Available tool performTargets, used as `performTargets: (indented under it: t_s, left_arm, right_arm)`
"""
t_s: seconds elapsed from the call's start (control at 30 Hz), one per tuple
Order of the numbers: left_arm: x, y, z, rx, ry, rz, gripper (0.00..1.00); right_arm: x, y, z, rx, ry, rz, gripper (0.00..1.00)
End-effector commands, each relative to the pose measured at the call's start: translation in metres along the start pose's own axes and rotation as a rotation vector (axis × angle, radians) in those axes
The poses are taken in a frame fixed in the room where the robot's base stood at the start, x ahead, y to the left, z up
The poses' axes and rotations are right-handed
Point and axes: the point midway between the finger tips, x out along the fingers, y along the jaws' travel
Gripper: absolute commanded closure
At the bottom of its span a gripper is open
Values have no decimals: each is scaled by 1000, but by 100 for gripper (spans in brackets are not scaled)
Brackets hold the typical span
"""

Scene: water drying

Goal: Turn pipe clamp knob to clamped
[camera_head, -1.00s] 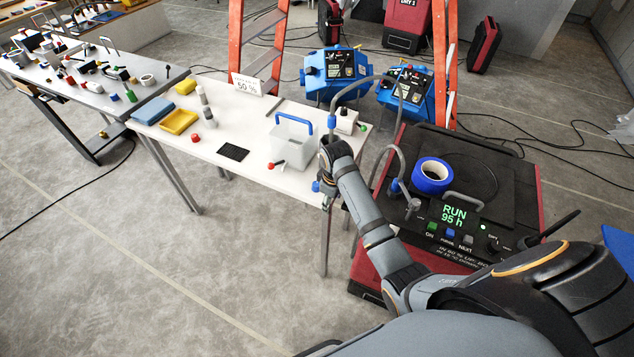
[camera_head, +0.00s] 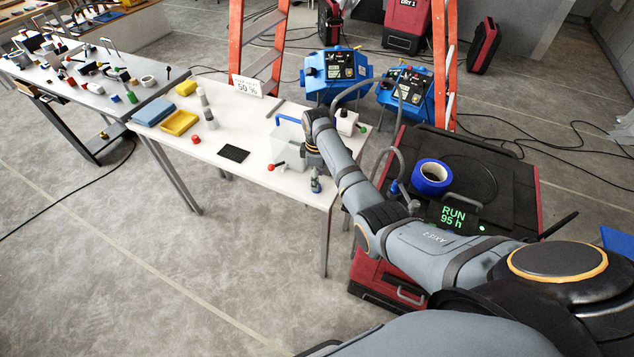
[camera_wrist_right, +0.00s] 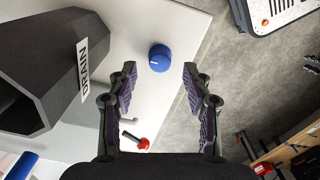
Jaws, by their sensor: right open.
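A round blue knob (camera_wrist_right: 160,57) with a small pale mark shows in the right wrist view, near the edge of the white table. My right gripper (camera_wrist_right: 160,70) is open, with one finger on each side of the knob in that picture. No finger visibly touches it. In the head view my right gripper (camera_head: 316,184) points down over the table's near right corner, and the knob is hidden there. I cannot make out the clamp itself. A dark angular body with a DRAIN label (camera_wrist_right: 83,66) stands left of the knob in the wrist view. My left gripper is not in view.
A red-tipped lever (camera_wrist_right: 143,143) lies close to my right gripper. A clear bin with a blue handle (camera_head: 289,121) stands behind it, partly hidden. The table front (camera_head: 215,140) has free room.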

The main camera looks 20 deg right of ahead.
Motion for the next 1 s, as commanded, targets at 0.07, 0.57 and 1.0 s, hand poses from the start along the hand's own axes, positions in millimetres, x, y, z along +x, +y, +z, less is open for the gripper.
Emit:
performTargets:
  t_s: [0.07,0.57,1.0]
  left_arm:
    - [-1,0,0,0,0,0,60]
    - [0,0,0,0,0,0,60]
    - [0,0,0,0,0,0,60]
  right_arm:
    - [14,-1,0,0,-2,-3,50]
    - [37,0,0,0,0,1,53]
    - [36,0,0,1,0,0,100]
